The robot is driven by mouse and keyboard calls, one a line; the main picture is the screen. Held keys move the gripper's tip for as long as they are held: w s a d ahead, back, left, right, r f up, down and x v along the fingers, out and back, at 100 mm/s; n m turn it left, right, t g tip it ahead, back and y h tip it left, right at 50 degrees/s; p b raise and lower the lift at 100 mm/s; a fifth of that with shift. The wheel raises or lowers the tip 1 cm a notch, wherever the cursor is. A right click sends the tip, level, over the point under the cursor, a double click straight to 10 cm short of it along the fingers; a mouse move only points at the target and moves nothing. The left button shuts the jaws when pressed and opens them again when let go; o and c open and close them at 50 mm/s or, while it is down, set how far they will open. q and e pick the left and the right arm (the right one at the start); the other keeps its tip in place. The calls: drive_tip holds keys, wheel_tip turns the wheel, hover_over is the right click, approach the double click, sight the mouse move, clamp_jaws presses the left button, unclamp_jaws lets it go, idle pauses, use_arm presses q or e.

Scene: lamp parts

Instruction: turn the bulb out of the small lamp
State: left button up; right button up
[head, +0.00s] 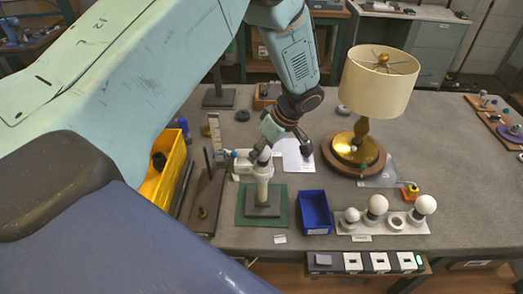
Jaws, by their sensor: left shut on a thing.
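My left gripper (267,149) is right above the lamp's top, pointing down. It is shut on the bulb at the top of the stem; the fingers mostly hide the bulb, so I cannot tell how far it sits in the socket. My right gripper is not in view.
A blue tray (314,210) is right of the mat. A white holder (358,228) with several round bulbs stands farther right. A large shaded lamp (378,82) stands behind. A yellow bin (163,178) and a dark stand (206,198) are at left.

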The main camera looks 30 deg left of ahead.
use_arm(q)
drive_tip(key=n+g+b, duration=0.1)
drive_tip(key=n, duration=0.2)
drive_tip(key=shift+s+f+h+b, duration=0.1)
drive_tip(key=shift+h+b, duration=0.2)
drive_tip(key=n+g, duration=0.1)
drive_tip(key=n, duration=0.2)
drive_tip(key=shift+s+h, duration=0.1)
drive_tip(key=shift+h, duration=0.3)
drive_tip(key=shift+n, duration=0.4)
drive_tip(key=n+g+h, duration=0.1)
drive_tip(key=n, duration=0.2)
drive_tip(key=shift+s, duration=0.1)
drive_tip(key=n, duration=0.1)
drive_tip(key=n+h, duration=0.1)
drive_tip(key=shift+s+r+n+g, duration=0.1)
drive_tip(key=shift+r+n+g, duration=0.2)
drive_tip(key=shift+n, duration=0.1)
drive_tip(key=o, duration=0.4)
drive_tip(key=shift+f, duration=0.1)
drive_tip(key=shift+d, duration=0.1)
drive_tip(key=c, duration=0.4)
